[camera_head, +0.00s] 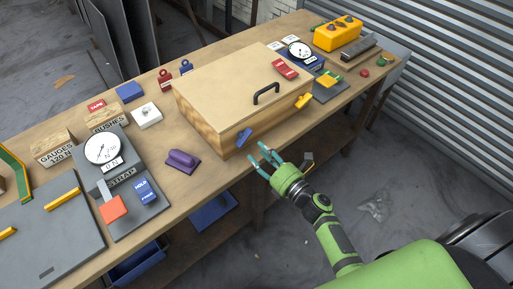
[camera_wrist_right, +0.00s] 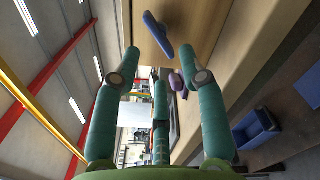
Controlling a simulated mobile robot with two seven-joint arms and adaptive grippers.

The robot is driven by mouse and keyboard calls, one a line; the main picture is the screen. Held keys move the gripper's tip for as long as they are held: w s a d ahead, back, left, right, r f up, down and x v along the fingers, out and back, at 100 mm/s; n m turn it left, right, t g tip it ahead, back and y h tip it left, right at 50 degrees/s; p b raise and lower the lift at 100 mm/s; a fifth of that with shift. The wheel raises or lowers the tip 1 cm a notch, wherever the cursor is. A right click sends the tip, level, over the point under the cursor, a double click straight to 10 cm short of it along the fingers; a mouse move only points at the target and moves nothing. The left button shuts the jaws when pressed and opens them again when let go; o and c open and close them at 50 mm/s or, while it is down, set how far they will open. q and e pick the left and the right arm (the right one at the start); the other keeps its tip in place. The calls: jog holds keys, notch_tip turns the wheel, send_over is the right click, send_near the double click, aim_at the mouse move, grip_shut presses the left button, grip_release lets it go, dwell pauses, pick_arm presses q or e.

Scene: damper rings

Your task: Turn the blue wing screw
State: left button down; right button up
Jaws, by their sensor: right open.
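The blue wing screw (camera_head: 244,138) sits on the front face of the large wooden box (camera_head: 206,118), near its left end. In the right wrist view the blue wing screw (camera_wrist_right: 158,35) shows beyond the fingertips, near the top of the picture. A yellow wing screw (camera_head: 303,101) sits on the same face near the right end. My right gripper (camera_head: 264,155) is open and empty, in front of the bench edge, below and right of the blue wing screw and apart from it. Its spread teal fingers (camera_wrist_right: 158,62) show in the wrist view. My left gripper is not in view.
A purple object (camera_head: 182,160) lies on the bench left of the box. A dial gauge stand (camera_head: 98,152) and blocks are further left. A black handle (camera_head: 266,94) is on the box lid. Blue bins (camera_head: 212,212) sit below the bench. The air before the box front is free.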

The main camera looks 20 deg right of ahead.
jog(key=shift+v, duration=1.05)
